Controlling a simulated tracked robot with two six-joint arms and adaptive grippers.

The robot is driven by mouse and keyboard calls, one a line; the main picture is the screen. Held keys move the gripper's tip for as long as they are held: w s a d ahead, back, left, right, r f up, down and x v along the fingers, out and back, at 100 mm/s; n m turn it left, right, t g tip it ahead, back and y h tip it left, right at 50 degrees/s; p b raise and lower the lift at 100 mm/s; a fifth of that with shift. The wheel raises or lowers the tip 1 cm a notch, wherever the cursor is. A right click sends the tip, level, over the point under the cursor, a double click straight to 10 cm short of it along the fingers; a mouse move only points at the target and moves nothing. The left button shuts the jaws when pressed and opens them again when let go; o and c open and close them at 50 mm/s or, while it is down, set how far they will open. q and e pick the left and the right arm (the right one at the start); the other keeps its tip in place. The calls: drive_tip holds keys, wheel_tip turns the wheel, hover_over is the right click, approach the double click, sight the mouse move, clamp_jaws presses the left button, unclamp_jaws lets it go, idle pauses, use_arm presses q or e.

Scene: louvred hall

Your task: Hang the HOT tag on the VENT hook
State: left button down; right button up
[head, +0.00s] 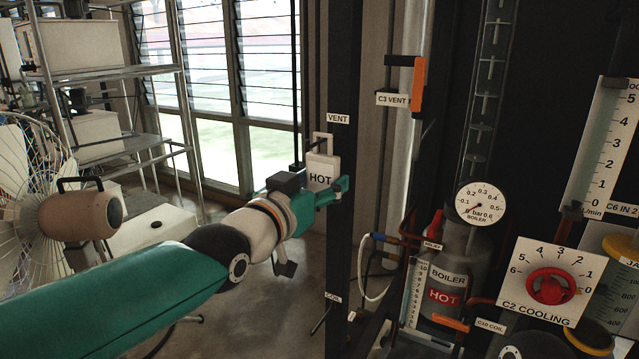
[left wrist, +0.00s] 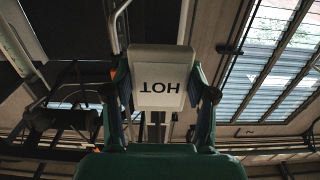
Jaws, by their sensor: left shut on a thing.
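The white HOT tag (head: 320,172) is upright in the head view, with a pale loop on its top. My left gripper (head: 328,190) is shut on the tag's lower part. In the left wrist view the tag (left wrist: 160,72) sits between the two fingers of the left gripper (left wrist: 158,92), its lettering upside down. The VENT label (head: 338,118) is on the dark post, just above and right of the tag's loop. I cannot make out the VENT hook clearly against the dark background, nor whether the loop touches it. My right gripper is not in view.
The dark post (head: 343,220) stands close right of the tag, with a COIL label (head: 333,298) lower down. Further right are the boiler (head: 462,262), its gauge (head: 480,204) and the C3 VENT valve handle (head: 419,86). A fan (head: 80,212) and shelving stand left.

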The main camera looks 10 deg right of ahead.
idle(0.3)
use_arm(q)
drive_tip(key=shift+c, duration=1.4)
unclamp_jaws()
drive_tip(key=shift+s+a+b, duration=0.2)
drive_tip(key=shift+s+b, duration=0.1)
drive_tip(key=shift+b, duration=0.05)
drive_tip(key=b+v, duration=0.3)
drive_tip(key=v, duration=0.3)
drive_tip(key=shift+s, duration=0.15)
drive_tip(key=shift+a, duration=0.2)
drive_tip(key=v, duration=1.1)
drive_tip(key=shift+s+a, duration=0.15)
drive_tip(key=shift+s, duration=0.2)
